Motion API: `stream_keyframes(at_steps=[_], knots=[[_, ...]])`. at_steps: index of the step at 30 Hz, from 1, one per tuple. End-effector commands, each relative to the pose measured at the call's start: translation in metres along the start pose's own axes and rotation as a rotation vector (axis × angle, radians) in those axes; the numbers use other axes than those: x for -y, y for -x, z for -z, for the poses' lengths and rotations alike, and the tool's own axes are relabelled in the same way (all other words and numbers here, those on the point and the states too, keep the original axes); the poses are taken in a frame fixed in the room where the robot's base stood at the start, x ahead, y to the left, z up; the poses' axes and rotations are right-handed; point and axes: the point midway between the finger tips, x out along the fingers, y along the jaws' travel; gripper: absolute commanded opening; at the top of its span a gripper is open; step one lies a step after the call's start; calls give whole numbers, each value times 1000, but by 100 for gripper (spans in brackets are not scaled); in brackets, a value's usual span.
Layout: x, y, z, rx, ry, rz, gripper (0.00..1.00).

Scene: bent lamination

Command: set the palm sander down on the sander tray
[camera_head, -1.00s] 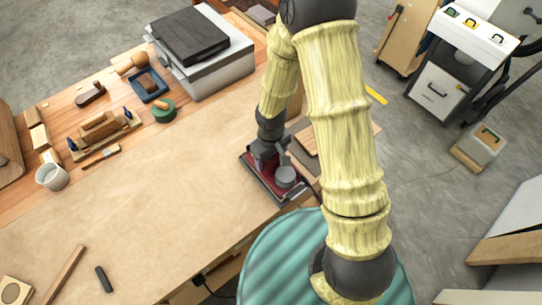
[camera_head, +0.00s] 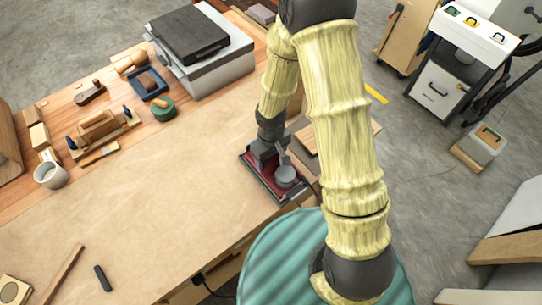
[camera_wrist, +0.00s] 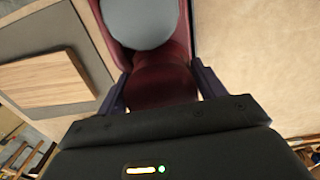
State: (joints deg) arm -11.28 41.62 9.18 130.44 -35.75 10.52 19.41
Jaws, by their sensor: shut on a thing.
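The palm sander (camera_head: 286,176) is at the right part of the bench, near its edge. It shows a grey round part and dark red around it, over a dark rectangular edge. I cannot tell how much of the red and the dark edge belongs to the sander tray. My gripper (camera_head: 270,146) is above it, pointing down, and is shut on the sander. In the wrist view the sander's dark red part (camera_wrist: 163,82) lies between the two fingers, with the grey round part (camera_wrist: 150,18) beyond. The sander's underside is hidden.
A grey box with a black lid (camera_head: 190,38) stands at the back. Several hand tools and a white cup (camera_head: 50,176) are at the left. My arm hides part of the bench's right side.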

Motion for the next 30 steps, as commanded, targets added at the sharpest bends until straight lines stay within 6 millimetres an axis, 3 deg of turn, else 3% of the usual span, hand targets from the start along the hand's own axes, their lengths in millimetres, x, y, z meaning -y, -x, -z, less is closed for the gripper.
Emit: stream_keyframes(at_steps=[30], knots=[[0,-10,1,-2,0,-1,33]])
